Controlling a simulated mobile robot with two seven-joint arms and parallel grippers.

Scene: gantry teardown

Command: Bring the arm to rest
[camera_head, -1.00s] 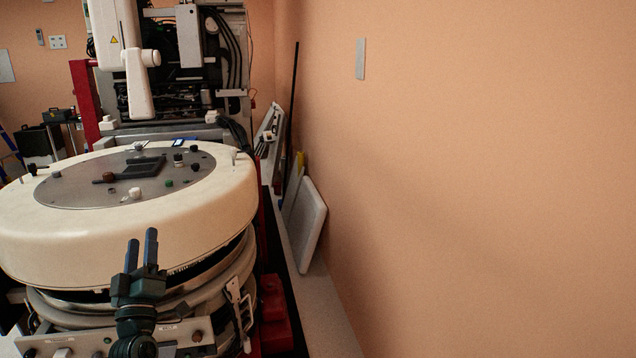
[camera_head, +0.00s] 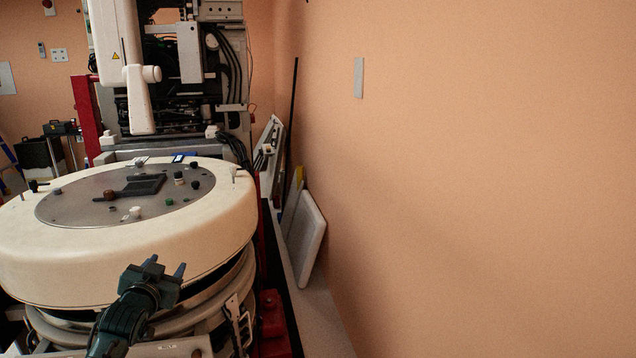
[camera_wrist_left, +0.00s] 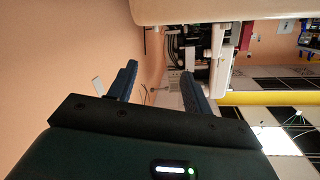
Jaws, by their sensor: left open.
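My left gripper (camera_head: 166,268) is in front of the cream side of the round drum, near the bottom of the head view. Its two blue fingers stand apart with nothing between them. The left wrist view also shows the open fingers (camera_wrist_left: 158,85), empty, with the orange wall and machine parts beyond. My left arm comes up from the bottom edge of the head view. My right gripper is in neither view.
The large cream drum (camera_head: 120,265) fills the left front, with small knobs and a dark handle on its grey top plate (camera_head: 85,208). A tall machine (camera_head: 180,95) stands behind. Panels (camera_head: 306,238) lean on the orange wall (camera_head: 480,180) at right.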

